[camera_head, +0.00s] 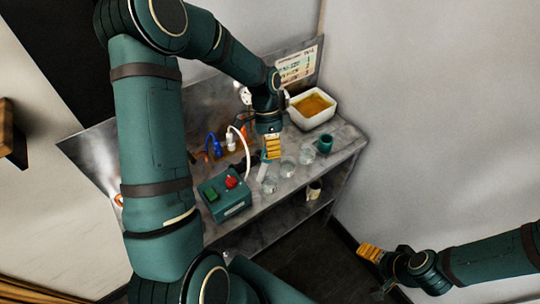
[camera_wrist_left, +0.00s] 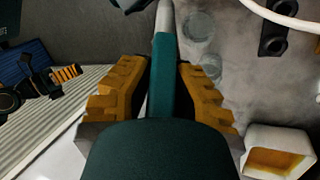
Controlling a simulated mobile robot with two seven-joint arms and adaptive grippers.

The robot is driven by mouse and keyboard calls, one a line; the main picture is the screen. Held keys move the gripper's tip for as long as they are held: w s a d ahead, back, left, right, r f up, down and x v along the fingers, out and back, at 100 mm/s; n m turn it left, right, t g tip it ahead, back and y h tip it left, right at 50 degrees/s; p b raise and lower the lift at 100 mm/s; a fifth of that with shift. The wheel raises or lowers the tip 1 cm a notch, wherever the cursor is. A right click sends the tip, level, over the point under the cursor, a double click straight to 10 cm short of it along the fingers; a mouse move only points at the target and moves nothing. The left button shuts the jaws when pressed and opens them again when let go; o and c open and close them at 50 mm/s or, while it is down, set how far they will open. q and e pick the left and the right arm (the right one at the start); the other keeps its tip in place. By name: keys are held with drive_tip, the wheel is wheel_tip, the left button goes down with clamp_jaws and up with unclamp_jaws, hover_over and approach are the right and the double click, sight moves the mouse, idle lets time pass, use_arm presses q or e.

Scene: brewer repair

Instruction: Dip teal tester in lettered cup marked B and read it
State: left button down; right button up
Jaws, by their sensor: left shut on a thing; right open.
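My left gripper (camera_head: 271,150) is shut on the teal tester, whose pale tip (camera_head: 262,171) points down near the clear cups. In the left wrist view the teal tester (camera_wrist_left: 163,75) runs between the yellow fingers. Clear cups stand in a row on the counter: a front one (camera_head: 270,185), a middle one (camera_head: 288,168) and a back one (camera_head: 306,155). No letters can be read on them. The tip is close to the front cup; I cannot tell whether it is above or inside it. My right gripper (camera_head: 370,253) is open and empty, away from the counter.
A teal box (camera_head: 224,196) with a red knob and green switch stands left of the cups. A teal cup (camera_head: 325,143) and a white basin (camera_head: 299,115) of amber liquid are at the right. A white hose (camera_head: 246,152) curves behind the tester. A shelf lies below the counter.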

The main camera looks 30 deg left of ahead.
idle(0.5)
use_arm(q)
drive_tip(key=t+b, duration=0.5)
drive_tip(key=b, duration=0.3)
drive_tip(key=shift+f+m, duration=0.2)
drive_tip(key=shift+m, duration=0.2)
drive_tip(key=shift+r+t+b, duration=0.15)
drive_tip(key=shift+t+b, duration=0.35)
drive_tip(key=shift+t, duration=0.1)
drive_tip(key=shift+r, duration=0.1)
